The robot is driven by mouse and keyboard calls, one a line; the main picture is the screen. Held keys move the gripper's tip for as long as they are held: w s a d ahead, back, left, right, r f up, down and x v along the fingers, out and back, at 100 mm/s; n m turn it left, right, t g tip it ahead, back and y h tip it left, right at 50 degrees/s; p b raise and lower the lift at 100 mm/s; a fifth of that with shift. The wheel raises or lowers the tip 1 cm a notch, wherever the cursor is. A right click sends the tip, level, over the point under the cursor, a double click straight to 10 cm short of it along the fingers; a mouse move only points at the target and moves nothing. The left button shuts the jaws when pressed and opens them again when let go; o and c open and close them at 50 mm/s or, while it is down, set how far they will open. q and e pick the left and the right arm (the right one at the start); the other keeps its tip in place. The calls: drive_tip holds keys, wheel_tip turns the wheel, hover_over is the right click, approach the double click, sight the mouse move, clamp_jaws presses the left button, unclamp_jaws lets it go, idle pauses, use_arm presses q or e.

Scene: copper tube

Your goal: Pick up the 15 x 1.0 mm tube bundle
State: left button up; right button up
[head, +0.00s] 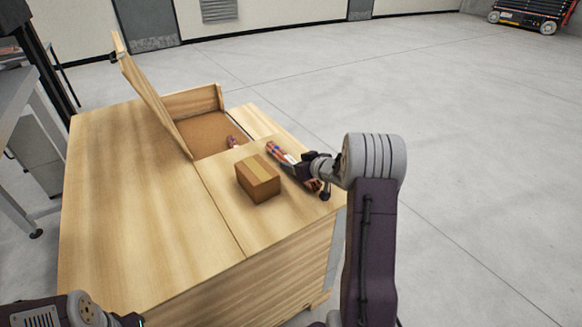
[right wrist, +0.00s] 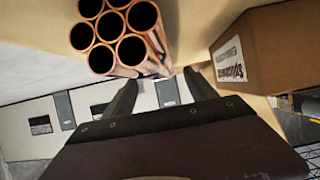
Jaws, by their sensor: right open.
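A bundle of copper tubes (head: 279,152) lies on the wooden crate's top, just right of the cardboard box. In the right wrist view the open round ends of the bundle (right wrist: 122,35) show large at the upper left. Its size marking cannot be read. My right gripper (head: 300,168) is at the bundle and covers part of it in the head view. In the right wrist view its two fingers (right wrist: 162,80) are apart, with the tubes just beyond the tips. I cannot tell whether they touch. Only part of my left arm shows at the bottom left; its gripper is out of view.
The cardboard box (head: 258,179) stands close beside the bundle; it also shows in the right wrist view (right wrist: 275,50). The wooden crate (head: 130,200) has a raised lid (head: 150,95) over an open compartment (head: 205,139), where another reddish item (head: 232,141) shows. The left top is clear.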

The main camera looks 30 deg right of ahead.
sight(292, 161)
drive_tip(key=x, duration=0.4)
drive_tip(key=shift+s, duration=0.1)
use_arm(q)
drive_tip(key=shift+f, duration=0.55)
use_arm(e)
drive_tip(key=shift+s+r, duration=0.1)
clamp_jaws()
use_arm(q)
drive_tip(key=shift+w, duration=0.1)
